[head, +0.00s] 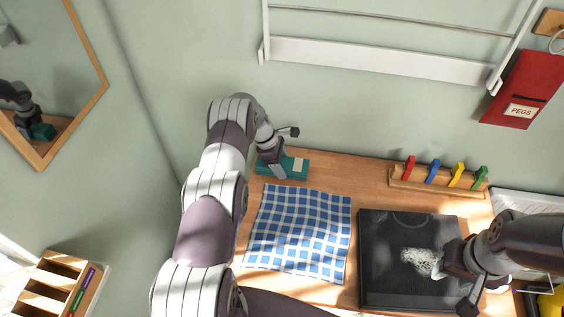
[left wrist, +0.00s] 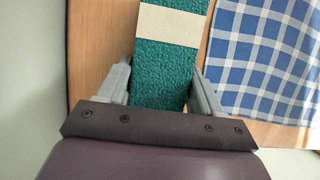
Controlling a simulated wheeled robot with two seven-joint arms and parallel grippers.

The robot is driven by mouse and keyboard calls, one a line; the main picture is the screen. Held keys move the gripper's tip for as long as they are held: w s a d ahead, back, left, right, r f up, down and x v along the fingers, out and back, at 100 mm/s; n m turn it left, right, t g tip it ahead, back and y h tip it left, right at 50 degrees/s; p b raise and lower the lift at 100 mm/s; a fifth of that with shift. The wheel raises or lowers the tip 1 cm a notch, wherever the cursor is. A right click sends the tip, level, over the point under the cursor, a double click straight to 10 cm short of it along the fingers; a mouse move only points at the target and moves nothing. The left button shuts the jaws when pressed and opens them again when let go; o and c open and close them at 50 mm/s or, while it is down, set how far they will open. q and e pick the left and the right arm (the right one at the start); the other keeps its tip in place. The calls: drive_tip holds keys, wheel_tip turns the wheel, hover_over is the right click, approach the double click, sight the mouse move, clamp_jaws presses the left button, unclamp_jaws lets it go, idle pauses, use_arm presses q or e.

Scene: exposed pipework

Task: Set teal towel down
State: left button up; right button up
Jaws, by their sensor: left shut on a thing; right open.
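The folded teal towel (head: 296,173) with a pale band lies at the back left of the wooden counter, just behind the checked cloth. My left gripper (head: 277,172) reaches down to it and is shut on its left part. In the left wrist view the towel (left wrist: 172,65) sits between the two grey fingers (left wrist: 162,92), close above or on the wood; I cannot tell whether it bears fully on the counter. My right gripper (head: 455,285) is open, at the right over the dark slab.
A blue-and-white checked cloth (head: 298,232) lies flat in the middle. A dark square slab (head: 385,265) with a whitish patch (head: 420,261) is to its right. A wooden rack with coloured pegs (head: 437,184) stands at the back. A red PEGS pouch (head: 524,88) hangs on the wall.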

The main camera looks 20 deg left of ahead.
use_arm(q)
drive_tip(key=shift+f+b, duration=0.2)
drive_tip(key=shift+b, duration=0.1)
drive_tip(key=o, duration=1.1)
